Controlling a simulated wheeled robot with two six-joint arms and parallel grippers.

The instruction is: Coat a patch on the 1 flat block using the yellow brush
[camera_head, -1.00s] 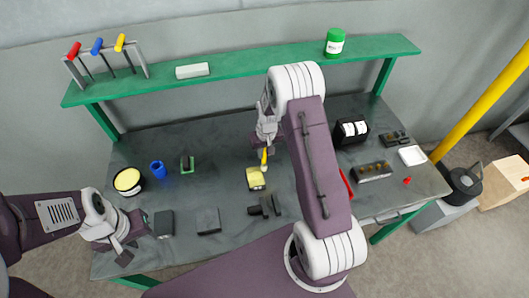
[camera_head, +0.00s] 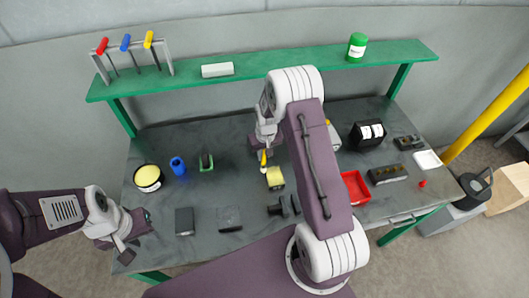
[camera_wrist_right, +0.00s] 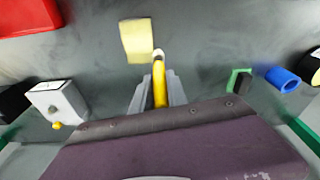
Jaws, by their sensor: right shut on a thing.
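My right gripper (camera_wrist_right: 158,95) is shut on the yellow brush (camera_wrist_right: 159,85), whose pale tip points down the table. The brush also shows in the head view (camera_head: 263,163). Its tip is close beside a small yellow-topped block (camera_head: 275,178); I cannot tell whether they touch. In the wrist view this block (camera_wrist_right: 137,40) lies just left of the tip. Two dark flat blocks (camera_head: 184,221) (camera_head: 229,218) lie at the front left. A round black tin with yellow contents (camera_head: 148,177) stands at the far left. My left gripper (camera_head: 135,237) is open and empty near the table's front left corner.
A blue cup (camera_head: 177,166) and a green-based tool (camera_head: 206,161) stand near the tin. A red tray (camera_head: 355,187), a black holder (camera_head: 367,133) and a dark rack (camera_head: 387,174) are at the right. A green shelf (camera_head: 270,72) spans the back.

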